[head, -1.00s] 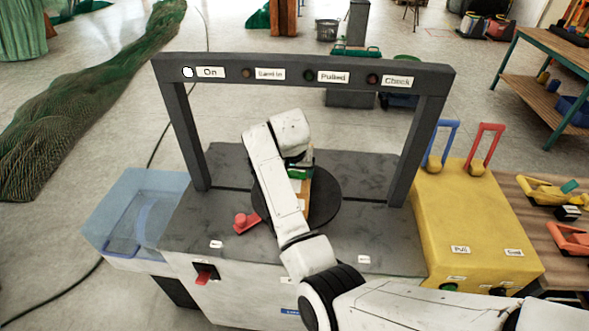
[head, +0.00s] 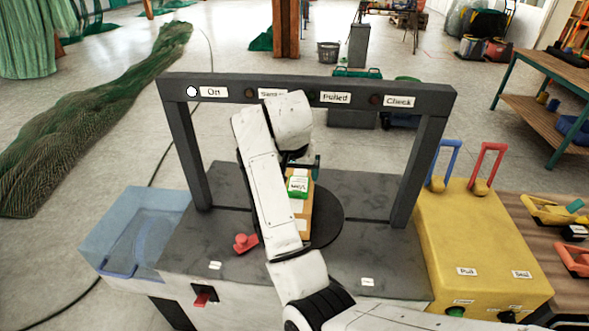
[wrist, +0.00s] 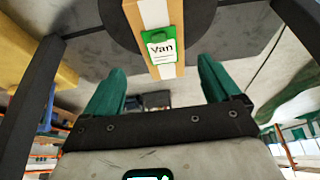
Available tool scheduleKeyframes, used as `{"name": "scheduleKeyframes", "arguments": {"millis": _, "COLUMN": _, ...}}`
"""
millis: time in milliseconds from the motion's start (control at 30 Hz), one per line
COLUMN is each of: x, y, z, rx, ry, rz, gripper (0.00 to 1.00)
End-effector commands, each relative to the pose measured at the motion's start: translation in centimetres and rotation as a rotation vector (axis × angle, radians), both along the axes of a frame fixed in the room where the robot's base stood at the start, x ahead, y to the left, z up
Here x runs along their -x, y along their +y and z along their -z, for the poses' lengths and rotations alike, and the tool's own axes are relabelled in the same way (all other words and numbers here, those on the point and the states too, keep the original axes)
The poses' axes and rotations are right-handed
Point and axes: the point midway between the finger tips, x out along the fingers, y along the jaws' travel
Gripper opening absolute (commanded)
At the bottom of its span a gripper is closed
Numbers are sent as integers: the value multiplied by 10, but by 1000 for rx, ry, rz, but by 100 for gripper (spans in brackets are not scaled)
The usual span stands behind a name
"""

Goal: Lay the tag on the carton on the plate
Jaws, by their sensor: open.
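The tag (wrist: 161,48) is green and white and reads "Van" in the wrist view. It lies flat on the carton (wrist: 155,10), a tan box with a white strip. In the head view the tag (head: 298,185) shows on top of the carton (head: 304,222), which stands on the round dark plate (head: 328,222). My gripper (wrist: 160,85) is open and empty, its two green fingers apart, with the tag showing beyond the gap between them. In the head view my arm hides part of the carton and the plate.
A dark frame (head: 433,150) with labelled lamps arches over the bench; the lamp by "On" is lit white. A red knob (head: 245,242) is left of the plate. A clear blue bin (head: 135,230) stands left, a yellow box (head: 475,235) with blue and red handles right.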

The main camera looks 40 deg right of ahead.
Motion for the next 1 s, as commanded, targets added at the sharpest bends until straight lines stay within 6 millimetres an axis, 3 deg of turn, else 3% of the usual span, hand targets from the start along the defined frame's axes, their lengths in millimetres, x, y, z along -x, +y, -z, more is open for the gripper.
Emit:
{"name": "scheduleKeyframes", "arguments": {"millis": 300, "x": 4, "y": 5, "z": -15, "rx": 0, "ry": 0, "rz": 0, "gripper": 90}}
{"name": "scheduleKeyframes", "arguments": {"millis": 467, "x": 13, "y": 6, "z": -1, "rx": 9, "ry": 16, "rz": -24, "gripper": 90}}
{"name": "scheduleKeyframes", "arguments": {"millis": 667, "x": 59, "y": 18, "z": 61, "rx": 42, "ry": 83, "rz": -166, "gripper": 90}}
{"name": "scheduleKeyframes", "arguments": {"millis": 800, "x": 106, "y": 34, "z": 108, "rx": 50, "ry": 138, "rz": -303, "gripper": 90}}
{"name": "scheduleKeyframes", "arguments": {"millis": 1000, "x": 182, "y": 67, "z": 163, "rx": 21, "ry": 210, "rz": -510, "gripper": 90}}
